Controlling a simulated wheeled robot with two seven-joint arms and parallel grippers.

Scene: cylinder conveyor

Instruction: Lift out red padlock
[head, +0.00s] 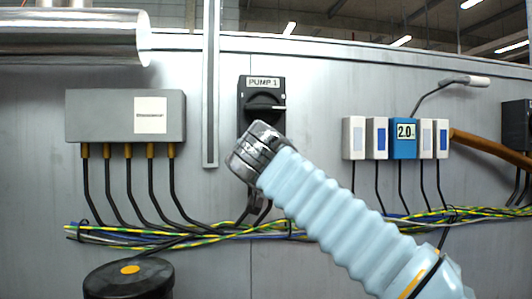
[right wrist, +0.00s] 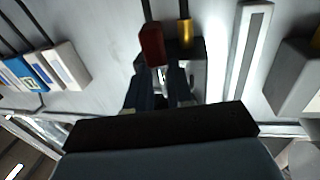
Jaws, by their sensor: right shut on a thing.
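The red padlock (right wrist: 152,43) shows in the right wrist view as a small dark red block at the tips of my right gripper (right wrist: 160,78). Its dark fingers are close together and shut on it; its shackle is not clearly seen. In the head view my right gripper (head: 254,152) is at the lower part of the black PUMP 1 switch (head: 263,88), covering it, and the padlock is hidden behind it. I cannot tell whether the padlock still hangs in the switch. My left gripper is not in view.
A grey junction box (head: 125,115) with several cables is to the left. A vertical metal channel (head: 211,85) runs close beside the switch. Small modules around a blue 2.0 unit (head: 403,150) are to the right. A black cylinder (head: 128,281) stands at the lower left.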

